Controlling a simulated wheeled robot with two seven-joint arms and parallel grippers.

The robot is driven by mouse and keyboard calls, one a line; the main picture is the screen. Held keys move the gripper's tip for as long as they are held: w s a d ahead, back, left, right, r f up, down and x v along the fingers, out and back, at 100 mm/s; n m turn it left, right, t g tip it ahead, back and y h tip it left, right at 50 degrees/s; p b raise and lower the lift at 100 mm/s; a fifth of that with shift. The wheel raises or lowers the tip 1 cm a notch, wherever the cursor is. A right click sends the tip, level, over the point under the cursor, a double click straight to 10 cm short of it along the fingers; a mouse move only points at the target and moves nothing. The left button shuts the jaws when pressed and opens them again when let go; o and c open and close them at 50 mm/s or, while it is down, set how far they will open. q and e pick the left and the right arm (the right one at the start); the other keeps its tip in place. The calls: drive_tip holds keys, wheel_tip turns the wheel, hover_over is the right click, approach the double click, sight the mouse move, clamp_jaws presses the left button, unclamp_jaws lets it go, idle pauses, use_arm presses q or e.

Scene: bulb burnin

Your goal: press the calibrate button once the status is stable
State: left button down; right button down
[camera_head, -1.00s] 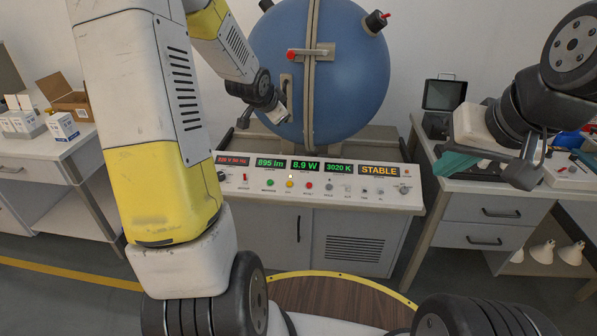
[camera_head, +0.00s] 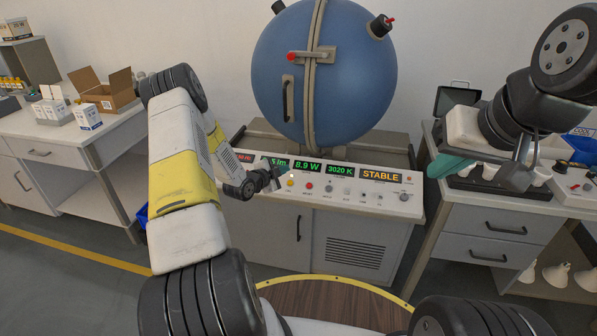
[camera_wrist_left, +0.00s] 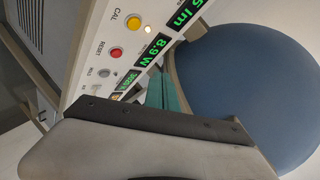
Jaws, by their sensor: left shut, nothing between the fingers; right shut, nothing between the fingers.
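The test console (camera_head: 330,185) has a row of buttons and displays in front of a big blue sphere (camera_head: 322,75). Its status display (camera_head: 381,175) reads STABLE in orange letters. The calibrate button is the yellow one (camera_head: 291,184); in the left wrist view it is the yellow button marked CAL (camera_wrist_left: 134,23). My left gripper (camera_head: 274,178) is shut and empty, just left of the yellow button in the head view and covering part of the displays. I cannot tell whether they touch. My right gripper (camera_head: 524,174) is shut and empty above the right-hand bench.
A red button (camera_head: 309,186), marked RESET in the wrist view, sits right of the yellow one. A knob (camera_head: 404,197) is at the panel's right. A left bench (camera_head: 60,135) holds boxes; a right bench (camera_head: 480,210) has drawers and an open dark case (camera_head: 457,99).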

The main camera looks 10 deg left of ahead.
idle(0.3)
use_arm(q)
drive_tip(key=shift+w+f, duration=0.7)
drive_tip(key=shift+f, duration=0.6)
drive_tip(key=shift+w+f, duration=0.65)
drive_tip(key=shift+f, duration=0.65)
drive_tip(key=shift+w+f, duration=0.7)
drive_tip(key=shift+f, duration=0.6)
drive_tip(key=shift+f, duration=0.15)
drive_tip(key=shift+w+f, duration=0.15)
drive_tip(key=shift+f, duration=0.1)
drive_tip(key=shift+w+f, duration=0.2)
drive_tip(key=shift+f, duration=0.1)
drive_tip(key=shift+s+r, duration=0.4)
drive_tip(key=shift+r, duration=0.3)
drive_tip(key=shift+r, duration=0.1)
drive_tip(key=shift+s+r, duration=0.35)
drive_tip(key=shift+r, duration=0.35)
drive_tip(key=shift+s+r, duration=0.4)
drive_tip(key=shift+r, duration=0.35)
drive_tip(key=shift+s+r, duration=0.35)
drive_tip(key=shift+r, duration=0.35)
